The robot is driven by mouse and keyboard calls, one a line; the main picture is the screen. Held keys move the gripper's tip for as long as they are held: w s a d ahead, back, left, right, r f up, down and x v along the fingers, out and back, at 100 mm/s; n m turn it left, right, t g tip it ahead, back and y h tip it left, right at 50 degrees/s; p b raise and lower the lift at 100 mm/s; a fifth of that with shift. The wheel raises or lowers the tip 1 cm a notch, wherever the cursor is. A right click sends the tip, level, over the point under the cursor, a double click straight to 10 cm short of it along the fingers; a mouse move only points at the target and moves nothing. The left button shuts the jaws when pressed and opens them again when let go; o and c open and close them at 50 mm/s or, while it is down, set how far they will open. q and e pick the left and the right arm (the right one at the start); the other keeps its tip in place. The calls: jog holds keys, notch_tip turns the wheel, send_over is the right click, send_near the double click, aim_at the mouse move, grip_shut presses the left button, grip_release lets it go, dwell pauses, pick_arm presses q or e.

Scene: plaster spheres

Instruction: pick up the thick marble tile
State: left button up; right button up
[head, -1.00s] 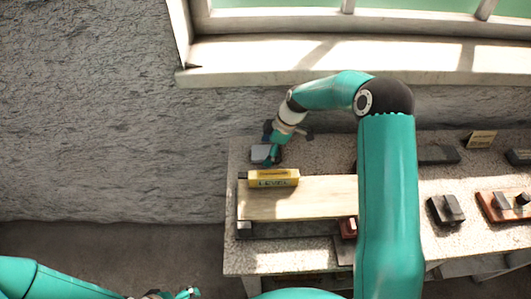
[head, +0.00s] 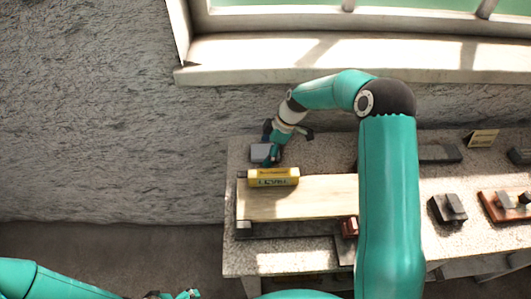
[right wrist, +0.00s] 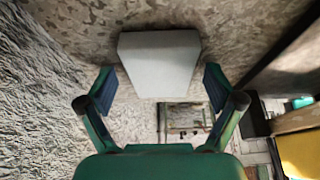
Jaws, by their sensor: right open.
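The thick marble tile is a pale grey-white block (right wrist: 158,62) lying flat on the speckled bench top. In the head view the tile (head: 260,152) shows as a small grey patch near the bench's left end, partly covered by my right gripper (head: 275,150). In the right wrist view my right gripper (right wrist: 158,85) is open, its fingers spread to either side of the tile's near part, with nothing held between them. My left gripper (head: 190,294) shows only in part at the bottom edge, too little to judge its jaws.
A yellow level (head: 273,177) lies on a pale wooden board (head: 300,200) just in front of the tile. Grey blocks (head: 447,209) and a reddish tray (head: 490,206) stand farther right. A rough wall and window sill (head: 300,62) rise behind the bench.

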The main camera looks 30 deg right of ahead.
jog(key=c, duration=1.5)
jog(key=shift+r, duration=0.1)
